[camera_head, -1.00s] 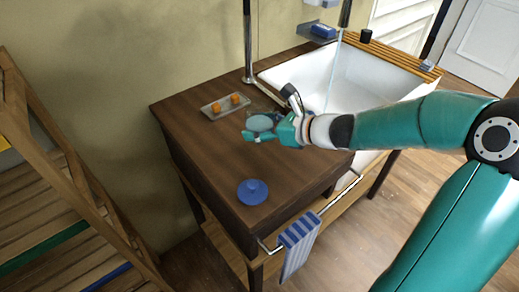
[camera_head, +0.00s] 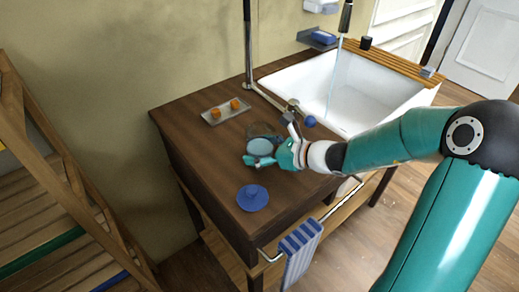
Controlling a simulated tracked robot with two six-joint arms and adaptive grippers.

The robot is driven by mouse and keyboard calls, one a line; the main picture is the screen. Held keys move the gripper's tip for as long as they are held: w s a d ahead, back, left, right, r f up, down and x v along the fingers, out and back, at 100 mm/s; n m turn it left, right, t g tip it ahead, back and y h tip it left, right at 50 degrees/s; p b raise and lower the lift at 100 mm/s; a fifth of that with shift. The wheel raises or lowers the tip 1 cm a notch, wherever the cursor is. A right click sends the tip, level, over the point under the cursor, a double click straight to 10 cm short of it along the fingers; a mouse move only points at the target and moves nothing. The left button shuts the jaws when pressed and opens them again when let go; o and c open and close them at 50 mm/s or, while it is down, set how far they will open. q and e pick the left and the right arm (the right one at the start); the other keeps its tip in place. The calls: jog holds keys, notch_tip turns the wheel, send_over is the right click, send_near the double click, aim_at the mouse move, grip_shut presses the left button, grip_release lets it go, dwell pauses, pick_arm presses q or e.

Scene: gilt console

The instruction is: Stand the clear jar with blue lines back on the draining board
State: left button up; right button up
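The clear jar (camera_head: 261,146) is at my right gripper, over the dark wooden top (camera_head: 195,135) left of the sink. It looks tilted, with a pale round end towards me; its blue lines are too small to make out. My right gripper (camera_head: 270,155) has its fingers around the jar and seems closed on it; the fingers partly hide it. I cannot tell whether the jar touches the wood. A slatted wooden board (camera_head: 395,64), likely the draining board, lies along the sink's far edge. My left gripper is not in view.
A blue round lid-like thing (camera_head: 252,198) lies near the front. A small tray (camera_head: 213,117) with orange items is behind. Water runs into the white sink (camera_head: 365,100). A black cup (camera_head: 365,43) stands on the slats. A striped towel (camera_head: 301,250) hangs in front.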

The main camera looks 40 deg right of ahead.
jog(key=shift+o, duration=0.4)
jog(key=shift+r, duration=0.1)
jog(key=shift+s+d+r, duration=0.1)
jog(key=shift+s+d, duration=0.1)
jog(key=shift+s, duration=0.1)
jog(key=p+v, duration=0.1)
jog(key=v, duration=1)
jog(key=shift+s, duration=0.2)
